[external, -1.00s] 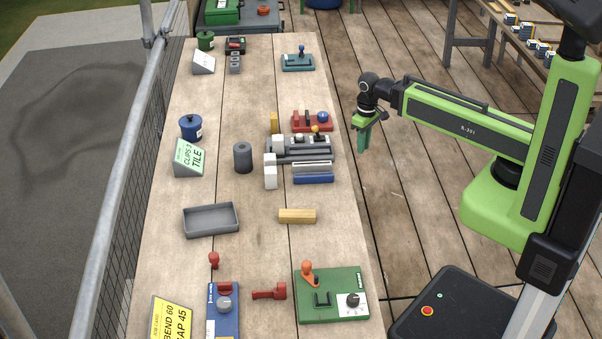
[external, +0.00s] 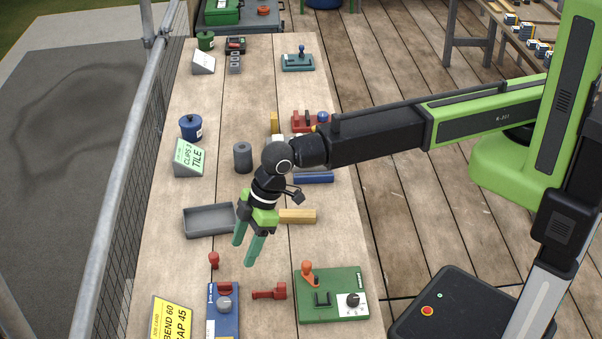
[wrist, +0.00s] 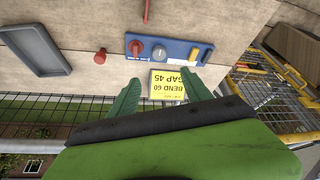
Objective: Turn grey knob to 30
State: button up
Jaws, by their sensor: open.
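The grey knob (external: 224,304) sits on a blue device (external: 224,328) at the near end of the bench, below a red knob (external: 224,288). In the wrist view the grey knob (wrist: 160,54) shows a light pointer mark, but its scale is too small to read. My gripper (external: 243,254) is open and empty, fingers pointing down, above the bench and apart from the knob. In the wrist view its green fingers (wrist: 163,80) point toward the blue device. A yellow card (external: 171,318) reading BEND 60, GAP 45 lies left of the device.
A red stamp-like piece (external: 213,260), a red clamp-like tool (external: 270,291) and a green panel (external: 333,312) with a black knob (external: 352,300) are nearby. A grey tray (external: 211,231) lies behind. A mesh railing (external: 110,215) borders the left side.

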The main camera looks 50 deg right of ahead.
aim_at(224, 302)
jog(key=b+x, duration=1.6)
jog(key=x, duration=0.1)
jog(key=shift+f, duration=0.3)
jog(key=shift+r, duration=0.1)
grip_shut()
